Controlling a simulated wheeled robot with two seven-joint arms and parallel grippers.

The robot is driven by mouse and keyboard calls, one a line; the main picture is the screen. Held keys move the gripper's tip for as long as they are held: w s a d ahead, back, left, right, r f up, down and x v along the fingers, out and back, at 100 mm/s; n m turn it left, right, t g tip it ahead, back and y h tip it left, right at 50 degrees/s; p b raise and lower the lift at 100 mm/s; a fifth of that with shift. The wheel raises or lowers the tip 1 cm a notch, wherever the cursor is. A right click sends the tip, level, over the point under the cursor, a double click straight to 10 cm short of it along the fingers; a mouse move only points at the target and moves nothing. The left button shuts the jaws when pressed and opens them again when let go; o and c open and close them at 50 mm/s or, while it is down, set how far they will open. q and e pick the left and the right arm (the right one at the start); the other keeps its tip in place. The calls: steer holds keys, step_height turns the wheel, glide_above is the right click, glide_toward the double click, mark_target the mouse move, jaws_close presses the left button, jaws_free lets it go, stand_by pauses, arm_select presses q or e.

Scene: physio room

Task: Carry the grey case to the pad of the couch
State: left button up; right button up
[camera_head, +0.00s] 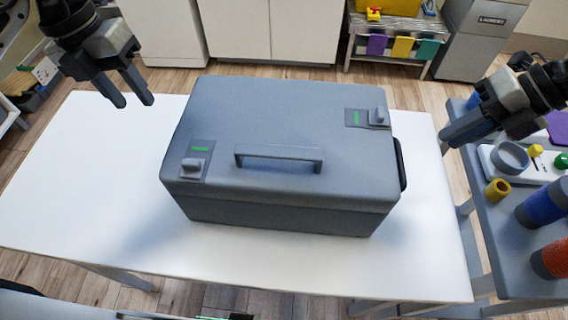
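The grey case (290,130) sits closed on a white table (90,210), a little right of its middle. It has a handle (278,154) on its lid, two latches with green marks, and a dark side handle (400,164) at its right end. My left gripper (132,102) is open and empty, above the table to the left of the case, apart from it. My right gripper (444,140) is to the right of the case, near the table's right edge, and apart from it. The gap between its fingers is not clear. No couch pad can be made out for certain.
A grey trolley (490,225) on the right holds a white tray, a bowl, a yellow ring (497,190) and blue and red rolls. White cabinets (265,30), a rack with coloured cloths (402,47) and a grey laundry bin (488,30) stand behind. The table's left part is clear.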

mark_target(402, 161)
arm_select(q)
steer(key=f, duration=0.4)
steer(key=d+f, duration=0.1)
steer(key=f, duration=0.3)
steer(key=d+f, duration=0.1)
steer(key=f, duration=0.3)
steer(key=shift+d+f, duration=0.1)
arm_select(e)
steer(key=x, duration=1.2)
steer(key=shift+a+f, duration=0.15)
arm_select(q)
steer(key=c, duration=0.4)
arm_select(e)
jaws_close()
arm_select(q)
jaws_close()
steer(key=shift+w, duration=0.1)
arm_select(e)
steer(key=shift+w, duration=0.15)
